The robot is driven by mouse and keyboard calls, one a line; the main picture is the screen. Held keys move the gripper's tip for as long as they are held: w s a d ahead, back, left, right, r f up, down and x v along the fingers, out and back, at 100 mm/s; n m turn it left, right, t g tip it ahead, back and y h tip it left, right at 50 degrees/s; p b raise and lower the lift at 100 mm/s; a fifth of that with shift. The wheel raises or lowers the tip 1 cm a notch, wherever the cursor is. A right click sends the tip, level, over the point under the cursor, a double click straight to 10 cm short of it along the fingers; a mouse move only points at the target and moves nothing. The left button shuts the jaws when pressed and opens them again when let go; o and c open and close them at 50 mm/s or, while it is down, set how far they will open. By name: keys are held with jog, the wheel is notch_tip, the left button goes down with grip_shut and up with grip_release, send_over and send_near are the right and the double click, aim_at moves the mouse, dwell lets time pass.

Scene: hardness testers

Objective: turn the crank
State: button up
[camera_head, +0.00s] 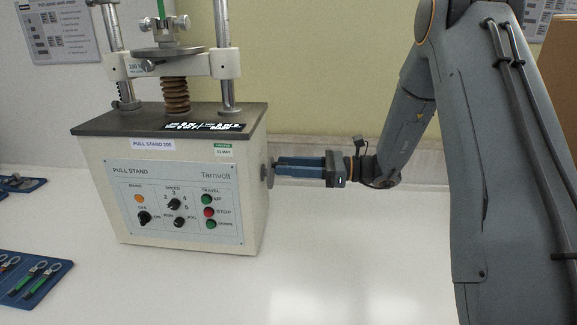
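The crank (268,173) is on the right side of the beige pull stand (256,215). Only a small grey disc-like part of it shows at the housing. My gripper (280,167) reaches in from the right, level with the crank, and its blue fingers end at it. From this view the fingers seem to meet or overlap the crank part. The crank's handle is hidden or cannot be made out, and I cannot tell whether the fingers are closed on it.
The stand's front panel (175,203) has knobs and buttons. Its upright columns and crosshead (172,64) rise above. A blue mat (42,262) with small tools lies at the lower left. The white table is clear in front and to the right of the stand.

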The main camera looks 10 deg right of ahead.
jog(key=shift+c, duration=0.4)
grip_shut()
jog(key=n+b, duration=0.1)
jog(key=n, duration=0.1)
jog(key=s+f+n+b, duration=0.1)
jog(key=n, duration=0.1)
jog(key=shift+s+a+f+n+b, duration=0.15)
jog(key=shift+n+b, duration=0.3)
jog(key=shift+n, duration=0.3)
jog(key=shift+s+d+f+n+b, duration=0.1)
jog(key=shift+n+b, duration=0.35)
jog(key=shift+n, duration=0.3)
jog(key=shift+o, duration=0.4)
grip_release()
